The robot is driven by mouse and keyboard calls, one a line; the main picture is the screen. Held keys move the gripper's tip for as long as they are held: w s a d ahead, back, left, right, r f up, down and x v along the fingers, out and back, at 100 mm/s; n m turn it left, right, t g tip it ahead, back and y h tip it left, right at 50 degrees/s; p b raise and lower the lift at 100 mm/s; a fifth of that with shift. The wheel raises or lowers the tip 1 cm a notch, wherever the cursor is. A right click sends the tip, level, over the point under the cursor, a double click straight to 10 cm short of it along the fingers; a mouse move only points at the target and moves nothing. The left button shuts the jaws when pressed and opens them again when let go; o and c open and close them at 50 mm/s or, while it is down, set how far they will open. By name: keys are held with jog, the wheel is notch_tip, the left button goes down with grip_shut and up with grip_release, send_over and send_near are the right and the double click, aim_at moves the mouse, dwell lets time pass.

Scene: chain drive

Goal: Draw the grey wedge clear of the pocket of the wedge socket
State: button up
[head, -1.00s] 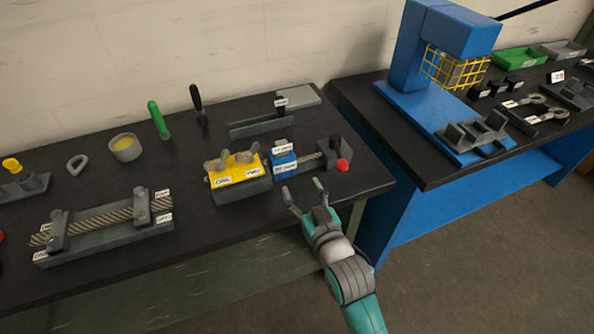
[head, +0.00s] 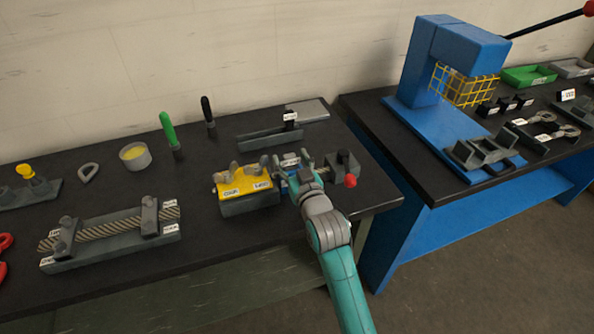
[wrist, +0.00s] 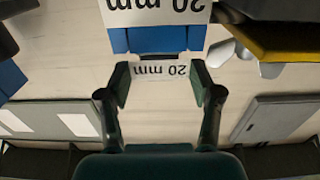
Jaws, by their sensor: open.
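The blue block (head: 279,174), which I take as the wedge socket, stands between the yellow block and the dark end block on the near table. In the wrist view its blue face (wrist: 118,41) carries a "20 mm" label. A grey piece with its own "20 mm" label, which looks like the grey wedge (wrist: 160,40), sits in the middle of the blue. My gripper (head: 294,167) is at the blue block, partly hiding it. In the wrist view its open fingers (wrist: 163,86) stand on either side of the wedge's label. I cannot tell whether they touch it.
The yellow block (head: 243,187) with grey humps is close left of my gripper. The dark end block (head: 343,163) with a red knob (head: 350,181) is close right. A rope on a grey base (head: 110,246) lies further left. A blue press (head: 450,60) stands on the right table.

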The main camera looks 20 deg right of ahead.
jog(key=shift+w, duration=0.8)
grip_shut()
notch_tip(320, 180, up, 13)
dwell(2.4)
jog(key=shift+r, duration=0.15)
